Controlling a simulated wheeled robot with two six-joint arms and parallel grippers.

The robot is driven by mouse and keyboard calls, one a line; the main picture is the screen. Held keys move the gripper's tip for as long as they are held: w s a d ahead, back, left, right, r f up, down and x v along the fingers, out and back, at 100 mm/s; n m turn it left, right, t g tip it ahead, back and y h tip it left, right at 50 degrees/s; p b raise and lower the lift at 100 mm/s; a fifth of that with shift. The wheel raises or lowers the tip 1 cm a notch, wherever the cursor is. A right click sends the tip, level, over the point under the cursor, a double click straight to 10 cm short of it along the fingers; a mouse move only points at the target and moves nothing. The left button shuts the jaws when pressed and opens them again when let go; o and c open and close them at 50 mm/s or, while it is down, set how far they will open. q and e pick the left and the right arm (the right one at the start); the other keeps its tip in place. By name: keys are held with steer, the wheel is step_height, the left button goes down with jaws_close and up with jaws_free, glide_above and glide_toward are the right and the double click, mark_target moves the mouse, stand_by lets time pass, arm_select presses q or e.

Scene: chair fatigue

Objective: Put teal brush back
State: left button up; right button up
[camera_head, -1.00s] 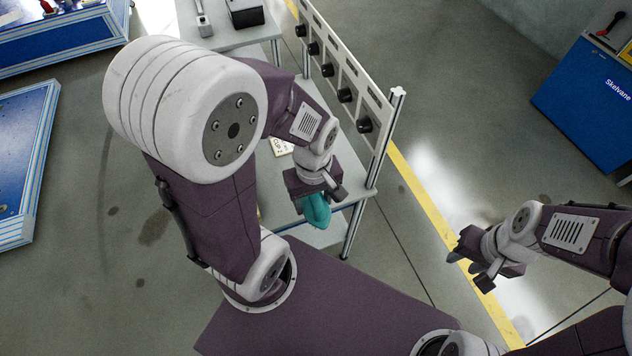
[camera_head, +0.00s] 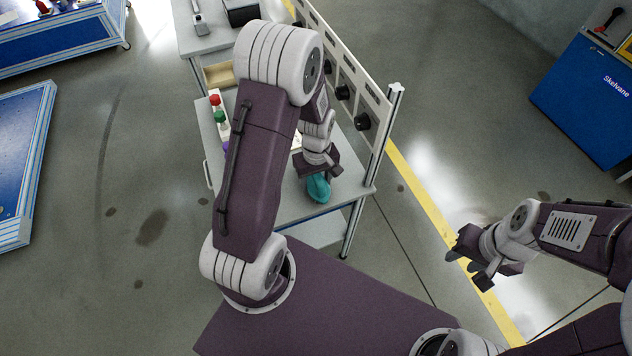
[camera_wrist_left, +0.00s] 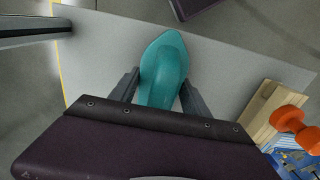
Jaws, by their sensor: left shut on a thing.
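The teal brush (camera_head: 318,188) is held in my left gripper (camera_head: 320,170), over the front right part of the grey table (camera_head: 345,185). In the left wrist view the brush (camera_wrist_left: 164,70) lies between the two dark fingers of my left gripper (camera_wrist_left: 160,92), which touch its sides. Its lower end is hidden by the gripper body. I cannot tell whether the brush touches the tabletop. My right gripper (camera_head: 470,262) hangs over the floor at the right, away from the table; its fingertips look apart, with nothing between them.
A white holder with red and green knobs (camera_head: 217,108) stands on the table's left. A rail with black knobs (camera_head: 362,122) borders the right side. In the wrist view, a wooden block (camera_wrist_left: 262,108) and an orange dumbbell-shaped thing (camera_wrist_left: 297,128) lie at the right.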

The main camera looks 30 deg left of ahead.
arm_select(q)
steer(key=o, duration=1.3)
steer(key=shift+f, duration=0.15)
